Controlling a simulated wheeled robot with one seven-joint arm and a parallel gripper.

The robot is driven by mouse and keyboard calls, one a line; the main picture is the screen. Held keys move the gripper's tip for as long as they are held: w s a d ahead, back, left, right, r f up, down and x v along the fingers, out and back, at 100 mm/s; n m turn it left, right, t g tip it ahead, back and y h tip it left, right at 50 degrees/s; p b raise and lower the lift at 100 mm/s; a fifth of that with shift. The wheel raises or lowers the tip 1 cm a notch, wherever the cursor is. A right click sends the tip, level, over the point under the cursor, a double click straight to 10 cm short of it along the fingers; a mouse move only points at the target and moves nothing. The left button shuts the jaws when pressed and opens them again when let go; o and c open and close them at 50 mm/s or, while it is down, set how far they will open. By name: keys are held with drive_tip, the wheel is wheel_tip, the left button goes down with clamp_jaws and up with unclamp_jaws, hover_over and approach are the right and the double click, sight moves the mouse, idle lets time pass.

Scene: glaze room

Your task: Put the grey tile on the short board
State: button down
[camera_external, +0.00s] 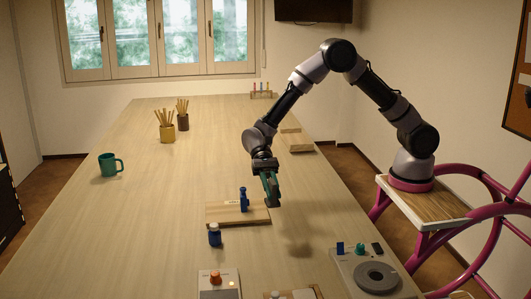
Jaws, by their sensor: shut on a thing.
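My gripper (270,190) hangs above the table, to the right of the near wooden board. It is shut on a small dark grey piece at its tips, which looks like the grey tile (274,201); its outline is hard to make out. The near wooden board (222,219) bears a blue bottle-like piece (243,200) and a small pale label. A second wooden board (299,147) lies farther back at the table's right edge. I cannot tell for sure which is the short board.
A dark blue bottle (215,236) stands just in front of the near board. A panel with an orange knob (215,278) and a plate with a grey disc (376,277) lie in front. A green mug (110,165) and brush pots (167,132) stand left. The middle is clear.

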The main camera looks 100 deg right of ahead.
sight(274, 184)
wheel_tip(274, 184, up, 4)
drive_tip(key=shift+f, duration=0.15)
drive_tip(key=w+d+m+t+h, duration=0.15)
drive_tip(key=d+m+t, duration=0.4)
drive_tip(key=d, duration=1.95)
drive_tip(key=w+d+m+t+h, duration=0.1)
drive_tip(key=d+m+t+h, duration=0.35)
drive_tip(key=d, duration=2.05)
drive_tip(key=s+d+m+t+h, duration=0.3)
drive_tip(key=s+d+m+h, duration=0.15)
drive_tip(key=s+d, duration=1.1)
drive_tip(key=s+d+m+t+h, duration=0.25)
drive_tip(key=s+d+m, duration=0.25)
drive_tip(key=s+d, duration=1.05)
drive_tip(key=shift+g, duration=0.25)
drive_tip(key=d+f, duration=0.1)
drive_tip(key=f, duration=0.2)
drive_tip(key=w+d+f, duration=0.1)
drive_tip(key=f, duration=0.3)
drive_tip(key=w+d+f, duration=0.1)
drive_tip(key=f, duration=0.3)
drive_tip(key=shift+w, duration=0.25)
drive_tip(key=shift+f, duration=2.1)
drive_tip(key=shift+f, duration=0.1)
